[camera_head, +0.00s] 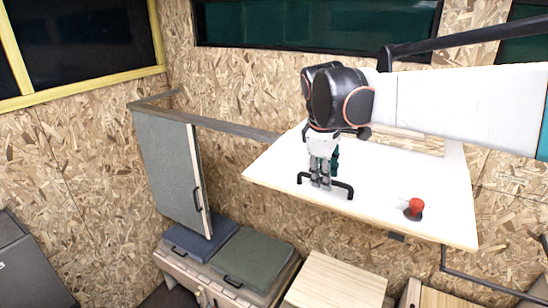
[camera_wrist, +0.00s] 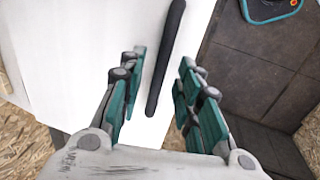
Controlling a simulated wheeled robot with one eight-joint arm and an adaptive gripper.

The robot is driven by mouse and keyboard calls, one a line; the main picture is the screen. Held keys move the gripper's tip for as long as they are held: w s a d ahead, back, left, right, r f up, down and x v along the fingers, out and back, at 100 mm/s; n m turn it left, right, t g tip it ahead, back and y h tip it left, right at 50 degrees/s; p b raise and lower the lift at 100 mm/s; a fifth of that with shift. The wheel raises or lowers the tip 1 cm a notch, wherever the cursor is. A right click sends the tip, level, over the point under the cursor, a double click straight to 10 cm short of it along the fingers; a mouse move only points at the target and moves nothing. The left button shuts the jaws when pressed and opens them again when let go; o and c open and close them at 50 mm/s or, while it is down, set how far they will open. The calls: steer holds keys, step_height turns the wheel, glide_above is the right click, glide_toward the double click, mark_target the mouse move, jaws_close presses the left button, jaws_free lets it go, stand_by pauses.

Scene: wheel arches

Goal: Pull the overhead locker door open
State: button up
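A pale white panel with a wooden edge, which looks like the locker door (camera_head: 380,195), spans the right middle of the head view. It carries a black bar handle (camera_head: 342,188) near its front left edge. My gripper (camera_head: 320,182) points down at this handle. In the wrist view the handle (camera_wrist: 165,60) runs between my two fingers (camera_wrist: 163,100), with a visible gap on each side. The fingers are apart and not closed on it. The handle's lower end lies near the fingers. Whether the door stands ajar cannot be told.
A red knob (camera_head: 416,206) sits on the white panel right of the handle. A grey-green door (camera_head: 168,170) with a black handle hangs at left. Lidded boxes (camera_head: 245,258) and a wooden box (camera_head: 338,282) stand below. Dark brown tiling (camera_wrist: 255,70) shows at right in the wrist view.

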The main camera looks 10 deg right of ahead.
jaws_close()
